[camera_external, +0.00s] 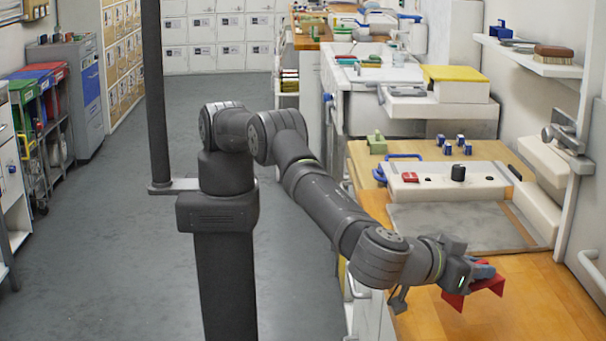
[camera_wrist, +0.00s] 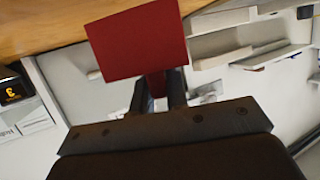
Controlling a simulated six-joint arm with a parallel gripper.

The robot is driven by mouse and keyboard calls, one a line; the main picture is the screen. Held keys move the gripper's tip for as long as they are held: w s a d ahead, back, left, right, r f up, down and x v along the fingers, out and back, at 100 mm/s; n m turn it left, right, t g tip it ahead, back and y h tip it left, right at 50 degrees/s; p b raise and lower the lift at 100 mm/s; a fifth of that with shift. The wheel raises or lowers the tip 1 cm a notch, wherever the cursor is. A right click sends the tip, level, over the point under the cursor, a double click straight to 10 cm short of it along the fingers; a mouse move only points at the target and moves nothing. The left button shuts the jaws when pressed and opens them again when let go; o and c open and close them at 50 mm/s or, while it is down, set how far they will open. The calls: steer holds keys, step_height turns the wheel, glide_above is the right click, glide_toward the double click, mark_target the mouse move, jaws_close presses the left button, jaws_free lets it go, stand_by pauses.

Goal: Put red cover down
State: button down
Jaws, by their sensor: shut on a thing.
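The red cover (camera_external: 488,286) is at the end of my arm in the external view, over the wooden counter (camera_external: 535,300) at the lower right. My gripper (camera_external: 480,272) is shut on it. In the wrist view the red cover (camera_wrist: 138,45) shows as a flat, slightly tilted panel beyond the fingers. My gripper (camera_wrist: 157,85) shows there with both fingers reaching to its lower edge. The fingertips are partly hidden by the cover. I cannot tell whether the cover touches the counter.
A white unit with a black knob (camera_external: 458,173) and a grey plate (camera_external: 465,225) sit behind the gripper. Several small blue parts (camera_external: 460,140) and a green block (camera_external: 377,143) stand farther back. A wall shelf (camera_external: 530,58) is at right. The near wooden counter looks mostly clear.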

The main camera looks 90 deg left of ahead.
steer(key=shift+f, duration=1.55)
steer(key=c, duration=1.4)
jaws_free()
steer(key=shift+f, duration=0.15)
steer(key=shift+c, duration=0.2)
steer(key=shift+s+d+r, duration=0.1)
steer(key=shift+s+r, duration=0.2)
steer(key=shift+s, duration=0.05)
steer(key=v, duration=0.6)
steer(key=shift+s+d+r, duration=0.1)
steer(key=shift+s+d, duration=0.1)
steer(key=shift+s, duration=0.15)
